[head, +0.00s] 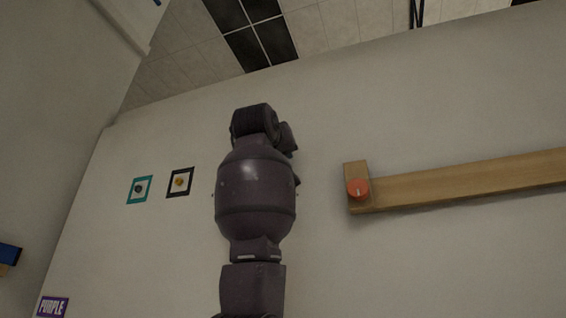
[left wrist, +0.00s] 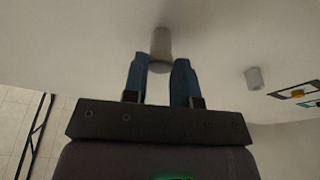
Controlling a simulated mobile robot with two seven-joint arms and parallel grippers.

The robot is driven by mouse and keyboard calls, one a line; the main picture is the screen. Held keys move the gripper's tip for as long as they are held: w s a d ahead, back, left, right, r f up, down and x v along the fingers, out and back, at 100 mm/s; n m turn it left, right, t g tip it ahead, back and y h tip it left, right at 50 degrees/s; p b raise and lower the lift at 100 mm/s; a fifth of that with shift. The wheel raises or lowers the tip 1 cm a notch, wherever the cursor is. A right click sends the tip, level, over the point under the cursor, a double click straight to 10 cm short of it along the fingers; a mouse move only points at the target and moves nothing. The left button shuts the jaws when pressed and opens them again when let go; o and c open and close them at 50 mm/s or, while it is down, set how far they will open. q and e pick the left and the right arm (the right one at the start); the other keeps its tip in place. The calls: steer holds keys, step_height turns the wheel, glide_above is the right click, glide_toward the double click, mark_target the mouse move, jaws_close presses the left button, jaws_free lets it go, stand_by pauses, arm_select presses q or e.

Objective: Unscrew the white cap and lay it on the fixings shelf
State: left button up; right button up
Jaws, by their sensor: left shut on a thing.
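The white cap (left wrist: 160,50) is a pale cylinder standing out from the wall in the left wrist view. My left gripper (left wrist: 160,66) has its two blue fingers on either side of it and is shut on it. In the head view my dark arm covers the middle of the wall and hides the gripper and the cap. No shelf that I can surely name as the fixings shelf shows. My right gripper is in neither view.
A wooden bar (head: 460,185) with an orange knob (head: 358,188) is on the wall right of my arm. A teal-framed plate (head: 148,189) and a black-framed plate (head: 170,184) are to its left. Another pale cylinder (left wrist: 254,78) is on the wall. A PURPLE sign (head: 52,307) is lower left.

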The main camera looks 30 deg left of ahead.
arm_select(q)
steer(key=n, duration=0.2)
steer(key=n+y, duration=0.1)
steer(key=n, duration=0.2)
steer(key=shift+g+y, duration=0.3)
steer(key=shift+g, duration=0.1)
steer(key=shift+d+n, duration=0.1)
steer(key=shift+n, duration=0.2)
steer(key=n, duration=0.3)
steer(key=n+g+y, duration=0.1)
steer(key=n, duration=0.1)
steer(key=shift+r+n+g, duration=0.1)
steer(key=shift+n+g, duration=0.2)
steer(key=shift+n, duration=0.1)
steer(key=n+g, duration=0.1)
steer(key=n, duration=0.4)
steer(key=shift+s+r, duration=0.1)
